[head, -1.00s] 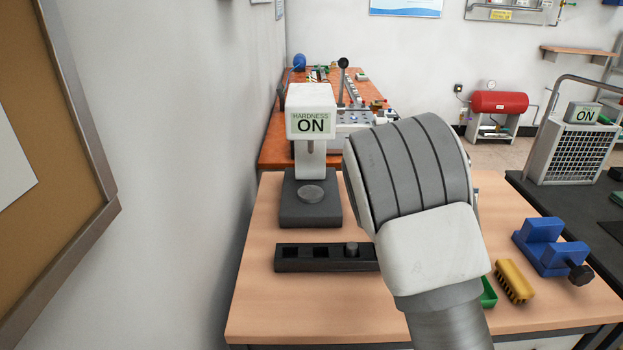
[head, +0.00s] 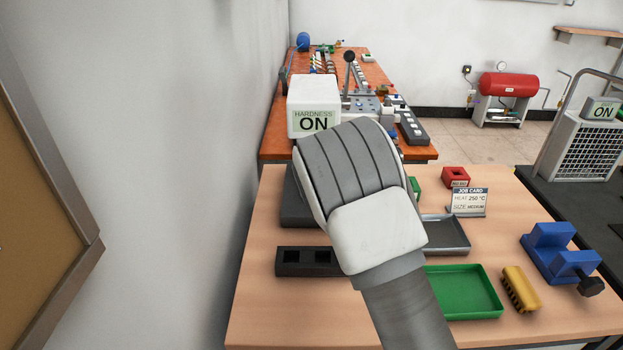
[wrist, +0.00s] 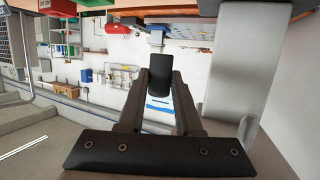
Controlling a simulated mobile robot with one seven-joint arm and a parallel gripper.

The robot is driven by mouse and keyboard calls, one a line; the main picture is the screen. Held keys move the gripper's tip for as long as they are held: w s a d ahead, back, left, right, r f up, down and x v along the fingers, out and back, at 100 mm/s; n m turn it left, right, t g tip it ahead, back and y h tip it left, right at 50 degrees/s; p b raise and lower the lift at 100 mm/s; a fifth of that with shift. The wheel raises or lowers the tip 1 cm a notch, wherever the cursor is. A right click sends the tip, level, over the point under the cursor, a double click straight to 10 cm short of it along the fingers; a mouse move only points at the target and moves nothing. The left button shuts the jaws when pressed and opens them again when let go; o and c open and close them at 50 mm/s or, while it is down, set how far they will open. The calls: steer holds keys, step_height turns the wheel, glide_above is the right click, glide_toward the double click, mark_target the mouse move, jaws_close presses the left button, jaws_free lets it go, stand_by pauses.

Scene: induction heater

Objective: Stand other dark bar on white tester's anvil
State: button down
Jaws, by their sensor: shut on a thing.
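In the wrist view, my gripper (wrist: 160,82) is shut on a dark bar (wrist: 157,66), which sticks out past the fingertips. The white hardness tester (head: 310,95) shows its ON display in the head view. Its dark base (head: 294,208) is partly behind my arm, and its anvil is hidden there. The tester's pale column (wrist: 235,80) stands to the right of the bar in the wrist view, apart from it. My fingers and the bar are hidden behind my wrist in the head view. The dark slotted rack (head: 310,273) shows two empty slots; its right part is covered.
A green tray (head: 463,292), a grey tray (head: 445,248), a job card (head: 468,202), a yellow brush (head: 520,289) and a blue vise (head: 560,252) are on the table to the right. A wall runs close along the left.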

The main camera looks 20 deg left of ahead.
steer(key=s+a, duration=0.1)
steer(key=a, duration=0.2)
steer(key=a+f, duration=0.1)
steer(key=a, duration=0.2)
steer(key=s+a+f, duration=0.1)
steer(key=a, duration=0.3)
steer(key=shift+s+f, duration=0.15)
steer(key=shift+s, duration=0.15)
steer(key=shift+a+f, duration=0.15)
steer(key=shift+f, duration=2.1)
steer(key=shift+f, duration=0.1)
steer(key=shift+f, duration=0.4)
steer(key=c, duration=0.6)
jaws_free()
